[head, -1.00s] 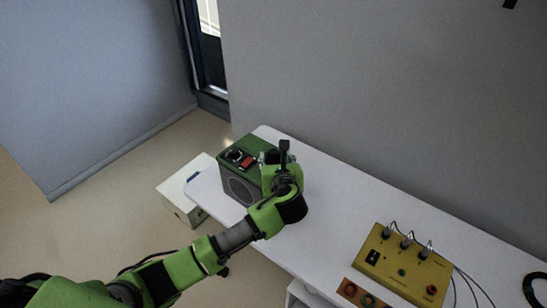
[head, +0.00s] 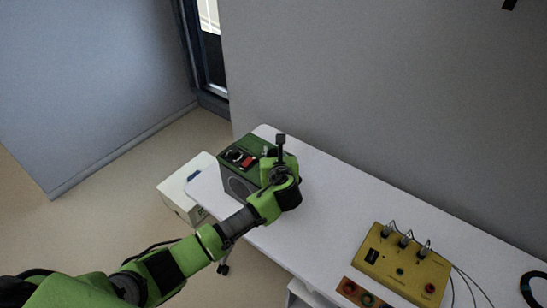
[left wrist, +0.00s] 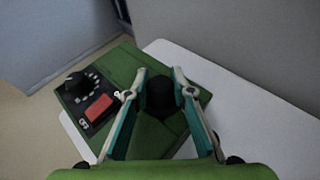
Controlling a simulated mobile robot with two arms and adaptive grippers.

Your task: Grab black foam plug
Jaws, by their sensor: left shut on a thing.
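A black foam plug (left wrist: 160,98) stands out dark between the fingers in the left wrist view, against the top of a green speaker box (left wrist: 120,68). My left gripper (left wrist: 160,76) is shut on the plug, with one finger on each side of it. Whether the plug still touches the box cannot be told. In the head view the box (head: 232,183) is at the far left end of the table, and my left gripper (head: 272,158) is over its right part. The plug is not clear in the head view. My right gripper is not in view.
The box top carries a black dial (left wrist: 76,83) and a red switch (left wrist: 98,107). A yellow box (head: 402,267) with plugs and cables stands on the white table (head: 325,205) at the right. The table between them is clear. A grey wall is behind.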

